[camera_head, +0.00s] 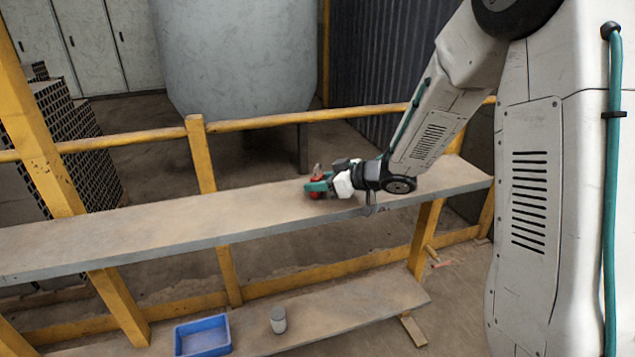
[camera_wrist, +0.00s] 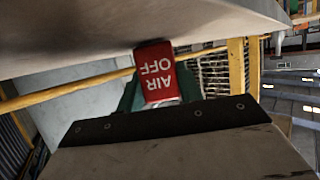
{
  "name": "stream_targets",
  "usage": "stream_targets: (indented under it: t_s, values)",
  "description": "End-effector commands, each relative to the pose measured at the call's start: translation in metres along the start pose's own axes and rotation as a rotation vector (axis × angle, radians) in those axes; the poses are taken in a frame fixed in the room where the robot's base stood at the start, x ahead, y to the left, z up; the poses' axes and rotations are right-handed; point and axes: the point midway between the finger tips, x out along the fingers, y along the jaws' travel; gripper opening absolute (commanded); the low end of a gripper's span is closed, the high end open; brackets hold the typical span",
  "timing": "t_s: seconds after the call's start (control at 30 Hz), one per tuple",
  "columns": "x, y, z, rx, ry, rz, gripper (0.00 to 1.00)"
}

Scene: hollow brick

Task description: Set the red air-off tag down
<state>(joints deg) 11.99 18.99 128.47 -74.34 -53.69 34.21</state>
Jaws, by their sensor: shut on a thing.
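The red air-off tag (camera_wrist: 155,72) is between the green fingers of my gripper (camera_wrist: 160,92) in the wrist view, its white lettering upside down. In the head view my gripper (camera_head: 320,185) is low over the upper plank (camera_head: 150,222), near its right part, shut on the tag (camera_head: 316,193). In the wrist view the plank (camera_wrist: 80,22) fills the top, and the tag's edge meets its outline. I cannot tell whether the tag touches the plank. The fingers partly hide the tag.
A yellow rail (camera_head: 300,116) runs behind the plank, with a large grey tank (camera_head: 240,60) beyond. A lower plank (camera_head: 345,310) holds a blue tray (camera_head: 203,337) and a small grey cup (camera_head: 278,320). The upper plank is bare to the left of my gripper.

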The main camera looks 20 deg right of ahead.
Motion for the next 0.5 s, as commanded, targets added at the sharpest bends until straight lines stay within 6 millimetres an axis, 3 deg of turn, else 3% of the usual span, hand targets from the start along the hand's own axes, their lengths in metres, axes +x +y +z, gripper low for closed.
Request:
stream_targets:
  t_s: [0.23, 0.27, 0.3, 0.5]
  values:
    - [0.0006, 0.0008, 0.0039, 0.001, -0.001, 0.001, 0.14]
    - [0.0003, 0.001, 0.0034, 0.0, 0.0, 0.001, 0.44]
    - [0.0001, 0.0011, 0.0033, 0.0, 0.0, 0.001, 0.55]
    - [-0.0003, 0.0016, 0.0033, 0.001, 0.0, 0.002, 0.57]
